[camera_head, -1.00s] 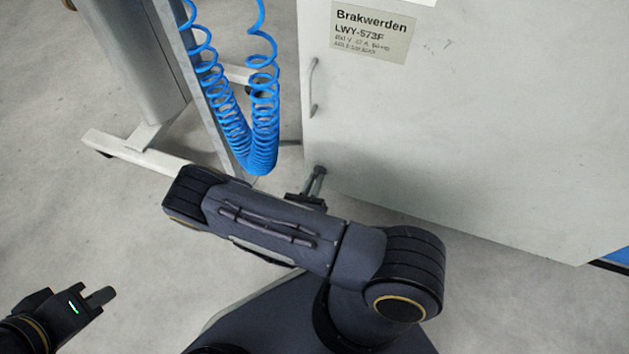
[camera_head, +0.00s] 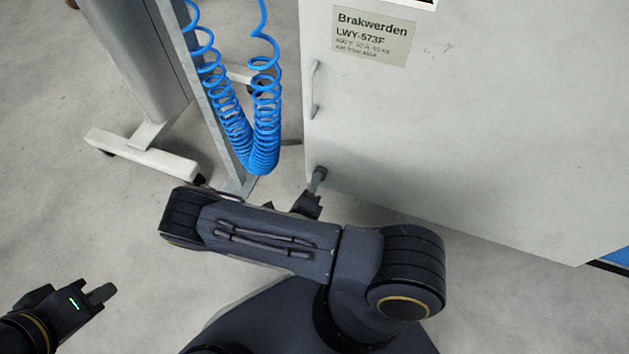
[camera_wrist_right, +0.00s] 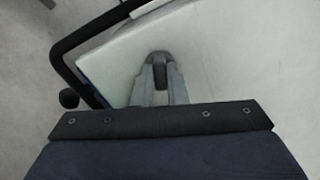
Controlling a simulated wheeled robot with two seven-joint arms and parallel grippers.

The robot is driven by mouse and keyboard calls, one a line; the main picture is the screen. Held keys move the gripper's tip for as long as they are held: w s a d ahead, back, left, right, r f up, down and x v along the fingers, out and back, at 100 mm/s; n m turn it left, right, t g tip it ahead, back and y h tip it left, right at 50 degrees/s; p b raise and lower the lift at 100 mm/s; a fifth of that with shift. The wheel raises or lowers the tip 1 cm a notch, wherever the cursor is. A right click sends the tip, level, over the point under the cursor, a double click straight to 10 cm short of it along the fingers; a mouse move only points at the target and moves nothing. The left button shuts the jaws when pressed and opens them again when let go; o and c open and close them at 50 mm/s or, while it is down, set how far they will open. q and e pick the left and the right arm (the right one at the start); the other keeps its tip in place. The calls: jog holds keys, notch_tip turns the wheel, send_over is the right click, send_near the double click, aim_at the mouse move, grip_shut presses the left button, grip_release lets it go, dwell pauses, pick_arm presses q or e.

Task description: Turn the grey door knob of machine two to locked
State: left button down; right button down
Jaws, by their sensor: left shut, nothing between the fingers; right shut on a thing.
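The machine is a white cabinet (camera_head: 480,120) with a "Brakwerden LWY-573F" label. In the right wrist view the grey knob (camera_wrist_right: 160,68) stands out from its white face (camera_wrist_right: 215,60). My right gripper (camera_wrist_right: 160,88) has its two grey fingers closed around the knob, one on each side. In the head view my right gripper (camera_head: 318,180) reaches the lower left edge of the cabinet, and my forearm hides part of the area; the knob cannot be made out there. My left gripper (camera_head: 103,293) is shut and empty, away from the machine at lower left.
A vertical handle (camera_head: 314,90) is on the cabinet's left edge. Blue coiled hoses (camera_head: 250,130) hang beside a grey post left of it, near my right elbow. A white stand foot (camera_head: 140,155) is on the floor. A black bent bar (camera_wrist_right: 65,55) shows at left in the wrist view.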

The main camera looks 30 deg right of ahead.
jog(key=shift+f+n, duration=0.1)
jog(key=shift+n, duration=1.8)
jog(key=c, duration=1.4)
grip_release()
jog(key=shift+c, duration=0.2)
jog(key=p+v, duration=0.2)
jog(key=v, duration=0.6)
